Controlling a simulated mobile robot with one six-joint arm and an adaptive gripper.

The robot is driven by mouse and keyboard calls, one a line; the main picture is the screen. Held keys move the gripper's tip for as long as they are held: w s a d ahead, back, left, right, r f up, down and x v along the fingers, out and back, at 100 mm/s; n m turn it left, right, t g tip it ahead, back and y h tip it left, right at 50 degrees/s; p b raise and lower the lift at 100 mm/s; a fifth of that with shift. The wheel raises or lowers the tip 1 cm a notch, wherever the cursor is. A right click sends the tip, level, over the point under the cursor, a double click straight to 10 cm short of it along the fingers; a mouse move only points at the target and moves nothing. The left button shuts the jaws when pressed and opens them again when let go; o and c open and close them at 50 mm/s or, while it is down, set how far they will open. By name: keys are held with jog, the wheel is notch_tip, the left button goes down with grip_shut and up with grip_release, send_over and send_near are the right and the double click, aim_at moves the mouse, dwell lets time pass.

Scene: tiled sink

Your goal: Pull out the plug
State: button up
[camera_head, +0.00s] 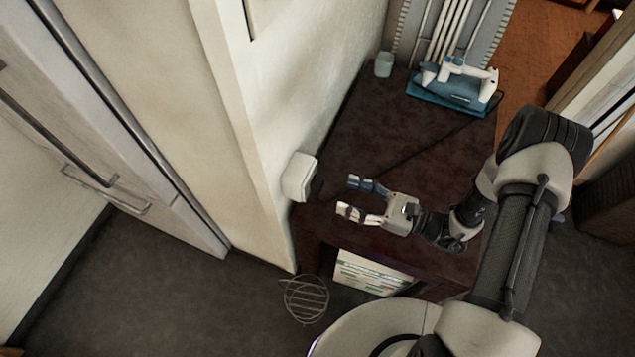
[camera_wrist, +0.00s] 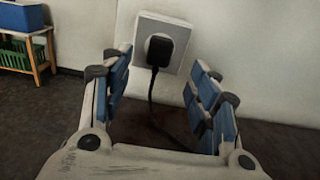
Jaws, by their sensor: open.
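The black plug (camera_wrist: 160,51) sits in a white wall socket (camera_wrist: 178,27) in the wrist view, ahead of my gripper and between its fingers as seen there. A dark cord (camera_wrist: 151,92) hangs from the plug and runs down to the table. In the head view the white socket box (camera_head: 299,177) is on the wall at the left edge of the dark table. My gripper (camera_head: 350,198) is open and empty, to the right of the socket and apart from it. The cord (camera_head: 415,150) runs across the table to a teal and white iron (camera_head: 455,82).
The dark table (camera_head: 400,125) lies under my gripper, mostly bare. A small pale cup (camera_head: 384,64) stands at its back left. A wire basket (camera_head: 306,299) is on the floor. The wall (camera_head: 300,90) bounds the left side.

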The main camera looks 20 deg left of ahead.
aim_at(323, 186)
jog(key=shift+w+a, duration=0.15)
jog(key=shift+a, duration=1.75)
jog(key=shift+w+a, duration=0.15)
jog(key=shift+a, duration=1.75)
jog(key=shift+c, duration=0.2)
grip_shut()
jog(key=shift+d, duration=0.1)
jog(key=shift+s+d+b, duration=0.15)
jog(key=shift+d+b, duration=0.05)
jog(key=shift+d, duration=1.25)
jog(key=shift+s+d+b, duration=0.1)
jog(key=shift+d+b, duration=0.05)
jog(key=shift+d, duration=1.3)
